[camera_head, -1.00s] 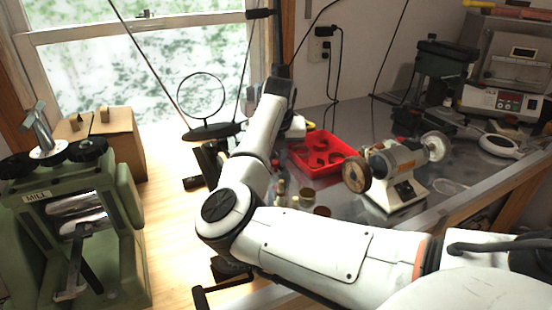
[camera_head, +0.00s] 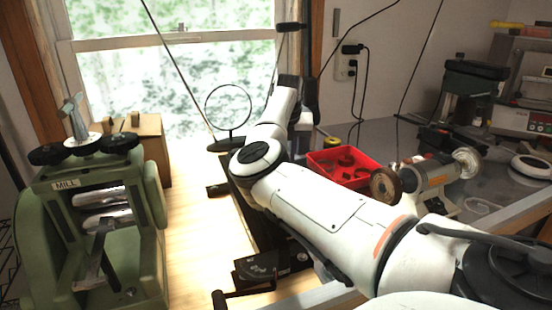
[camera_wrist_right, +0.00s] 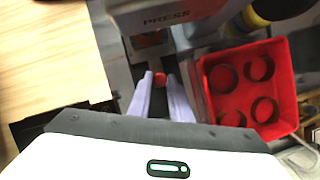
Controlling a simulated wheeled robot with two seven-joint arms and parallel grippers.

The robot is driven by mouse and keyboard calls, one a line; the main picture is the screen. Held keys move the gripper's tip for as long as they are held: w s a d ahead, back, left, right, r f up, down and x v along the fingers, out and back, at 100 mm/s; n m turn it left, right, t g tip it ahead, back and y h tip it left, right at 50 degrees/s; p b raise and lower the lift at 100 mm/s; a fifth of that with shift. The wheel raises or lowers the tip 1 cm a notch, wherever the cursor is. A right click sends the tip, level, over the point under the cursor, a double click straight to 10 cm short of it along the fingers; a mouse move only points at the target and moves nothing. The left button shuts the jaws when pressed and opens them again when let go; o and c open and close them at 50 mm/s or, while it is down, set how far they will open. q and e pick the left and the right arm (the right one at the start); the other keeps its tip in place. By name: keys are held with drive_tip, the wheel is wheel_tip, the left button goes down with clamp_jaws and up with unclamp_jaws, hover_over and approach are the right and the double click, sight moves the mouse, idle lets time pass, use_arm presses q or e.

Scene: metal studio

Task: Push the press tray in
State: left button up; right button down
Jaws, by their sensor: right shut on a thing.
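The press (camera_wrist_right: 175,14), a light body marked PRESS, shows at the top of the right wrist view. The fingers of my right gripper (camera_wrist_right: 161,90) point up at it, with a narrow gap between them. A small red piece (camera_wrist_right: 160,78) sits at the fingertips, in front of the press. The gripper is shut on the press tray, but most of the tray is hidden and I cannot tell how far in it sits. In the head view my right arm reaches from the lower right toward the window and covers the hand and most of the press. My left gripper is not in view.
A red tray holding rings (camera_wrist_right: 243,92) lies close to the right of my fingers; it also shows in the head view (camera_head: 371,162). A grinder (camera_head: 425,188) stands right of my arm. A green mill (camera_head: 105,225) stands at left. A round hoop stand (camera_head: 229,135) is at the back.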

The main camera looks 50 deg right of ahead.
drive_tip(key=shift+w+d+r, duration=0.1)
drive_tip(key=shift+r, duration=0.15)
drive_tip(key=c, duration=1.8)
unclamp_jaws()
drive_tip(key=shift+w, duration=0.1)
drive_tip(key=shift+o, duration=0.9)
drive_tip(key=shift+f, duration=0.2)
drive_tip(key=b+v, duration=0.1)
drive_tip(key=v, duration=0.9)
drive_tip(key=shift+r, duration=0.2)
